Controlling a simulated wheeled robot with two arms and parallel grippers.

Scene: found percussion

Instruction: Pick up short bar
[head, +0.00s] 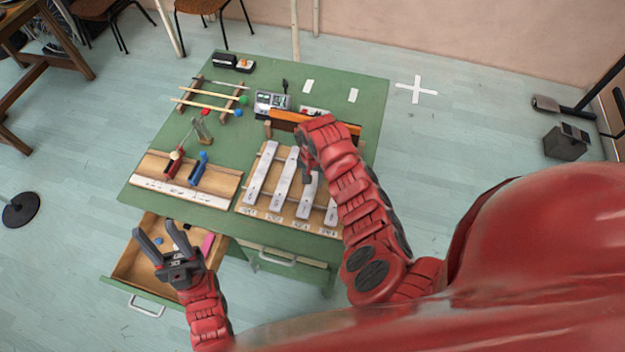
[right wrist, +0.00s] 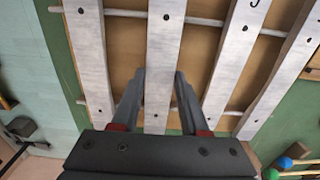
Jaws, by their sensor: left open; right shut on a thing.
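Several pale metal bars lie in a row on a wooden frame (head: 274,213) on the green table. My right gripper (head: 309,180) is shut on the short bar (head: 303,207), second from the right in the row. In the right wrist view the fingers (right wrist: 162,88) close on both sides of this bar (right wrist: 164,45). The bar is still in line with its neighbours; I cannot tell whether it is raised. Part of it is hidden by the gripper in the head view. My left gripper (head: 157,241) is open and empty above the open drawer.
The open drawer (head: 118,268) holds small blue and pink things. A wooden board (head: 222,186) with red and blue tools is left of the bars.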

